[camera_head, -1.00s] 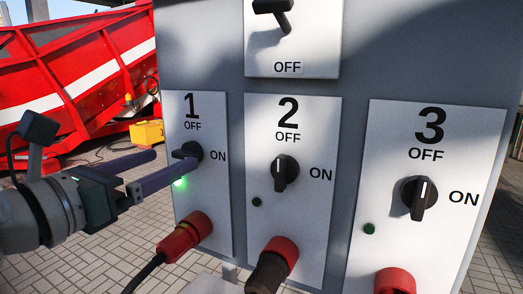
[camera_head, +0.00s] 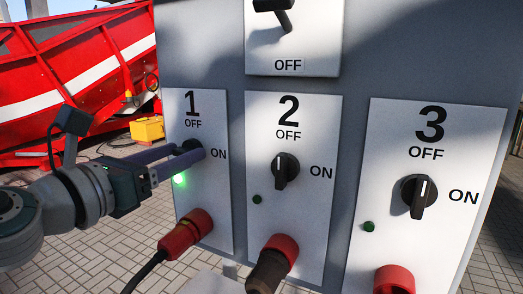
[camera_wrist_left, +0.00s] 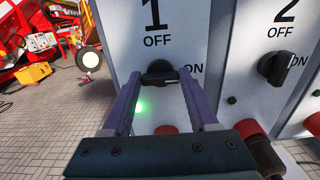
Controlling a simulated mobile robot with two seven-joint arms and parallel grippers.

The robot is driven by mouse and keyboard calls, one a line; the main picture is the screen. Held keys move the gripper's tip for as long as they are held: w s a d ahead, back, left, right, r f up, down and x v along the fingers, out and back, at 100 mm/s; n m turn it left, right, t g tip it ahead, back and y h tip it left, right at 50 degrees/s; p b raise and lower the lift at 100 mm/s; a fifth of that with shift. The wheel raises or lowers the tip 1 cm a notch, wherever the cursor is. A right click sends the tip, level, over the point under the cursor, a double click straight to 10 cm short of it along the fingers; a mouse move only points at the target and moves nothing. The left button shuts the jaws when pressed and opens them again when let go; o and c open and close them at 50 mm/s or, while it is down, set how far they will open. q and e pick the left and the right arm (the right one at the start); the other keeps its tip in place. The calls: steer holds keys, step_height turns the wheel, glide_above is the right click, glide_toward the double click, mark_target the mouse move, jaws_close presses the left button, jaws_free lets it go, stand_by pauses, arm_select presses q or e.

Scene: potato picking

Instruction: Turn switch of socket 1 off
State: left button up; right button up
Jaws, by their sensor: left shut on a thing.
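The black switch of socket 1 (camera_head: 191,144) sits on the white panel marked 1 (camera_head: 216,185), between the words OFF above and ON to its right. In the left wrist view the switch (camera_wrist_left: 160,70) lies crosswise, its bar towards ON. A green light (camera_head: 180,179) glows below it. My left gripper (camera_head: 189,151) has its two purple fingers on either side of the switch and is shut on it. The fingers hide part of the switch in the head view. My right gripper is not in view.
Switch 2 (camera_head: 285,171) and switch 3 (camera_head: 419,196) point up at OFF, with dark lights. Red plugs, such as the one at socket 1 (camera_head: 187,234) with its black cable, stick out below. Another switch (camera_head: 281,15) is above panel 2. A red machine (camera_head: 60,85) stands behind.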

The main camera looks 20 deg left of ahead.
arm_select(q)
steer(key=c, duration=0.7)
steer(key=n+b, duration=0.1)
steer(key=n, duration=0.2)
steer(key=shift+n+b, duration=0.3)
steer(key=shift+b, duration=0.05)
steer(key=n, duration=0.3)
steer(key=shift+a+n+b, duration=0.15)
steer(key=shift+n+b, duration=0.15)
steer(key=shift+b, duration=0.05)
steer(key=n, duration=0.2)
steer(key=shift+n, duration=0.4)
steer(key=n, duration=0.2)
steer(key=shift+n, duration=0.3)
steer(key=n+p, duration=0.1)
steer(key=n, duration=0.4)
steer(key=shift+a+f, duration=0.1)
steer(key=shift+f, duration=0.05)
steer(key=shift+n, duration=0.3)
